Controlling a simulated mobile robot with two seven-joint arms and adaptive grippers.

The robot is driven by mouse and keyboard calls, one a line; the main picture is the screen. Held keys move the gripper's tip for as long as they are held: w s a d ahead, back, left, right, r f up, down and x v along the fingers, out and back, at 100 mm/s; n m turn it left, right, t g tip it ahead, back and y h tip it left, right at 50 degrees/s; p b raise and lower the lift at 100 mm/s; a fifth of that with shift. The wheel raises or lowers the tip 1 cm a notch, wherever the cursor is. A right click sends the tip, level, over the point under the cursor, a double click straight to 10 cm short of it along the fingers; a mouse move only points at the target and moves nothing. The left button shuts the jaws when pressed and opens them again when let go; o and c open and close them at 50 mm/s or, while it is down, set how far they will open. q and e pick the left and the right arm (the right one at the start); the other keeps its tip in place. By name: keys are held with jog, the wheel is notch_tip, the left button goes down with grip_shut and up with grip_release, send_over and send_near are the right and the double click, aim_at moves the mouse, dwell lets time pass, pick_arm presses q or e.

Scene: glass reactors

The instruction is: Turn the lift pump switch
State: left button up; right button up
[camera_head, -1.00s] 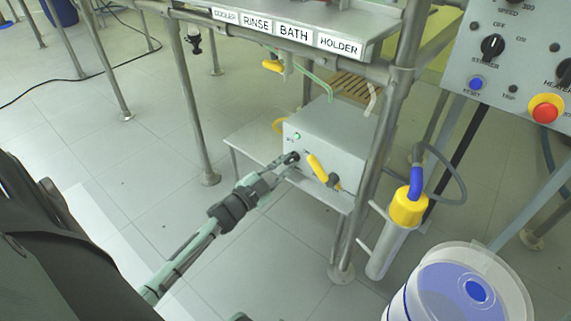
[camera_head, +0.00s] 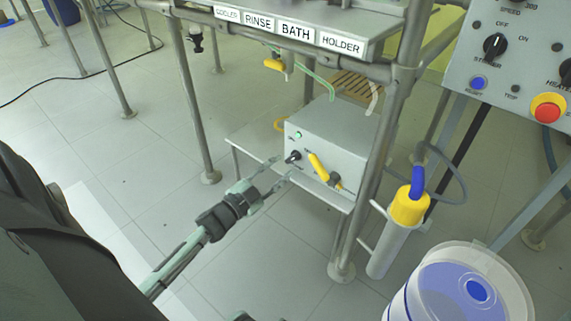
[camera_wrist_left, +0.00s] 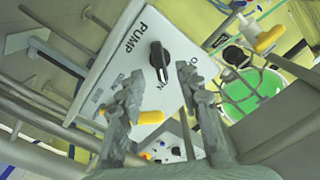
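The lift pump is a grey box (camera_head: 338,130) on a low shelf under the bench, with a black rotary switch (camera_head: 293,156) on its front. In the left wrist view the black switch (camera_wrist_left: 159,60) sits on a white panel marked PUMP, and its white mark points toward the word ON. My left gripper (camera_head: 281,170) is in front of the switch, a little apart from it. In the left wrist view its two fingers (camera_wrist_left: 163,95) are spread with nothing between them. My right gripper cannot be made out.
A yellow-handled valve (camera_head: 318,167) sits on the box beside the switch. A green lamp (camera_head: 298,135) is lit above it. A steel post (camera_head: 375,160) stands right of the box, with a yellow-topped probe (camera_head: 409,207) and a clear bucket (camera_head: 462,290) farther right.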

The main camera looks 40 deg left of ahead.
pick_arm(q)
jog(key=s, duration=0.8)
jog(key=shift+s+a, duration=0.2)
jog(key=shift+a, duration=0.1)
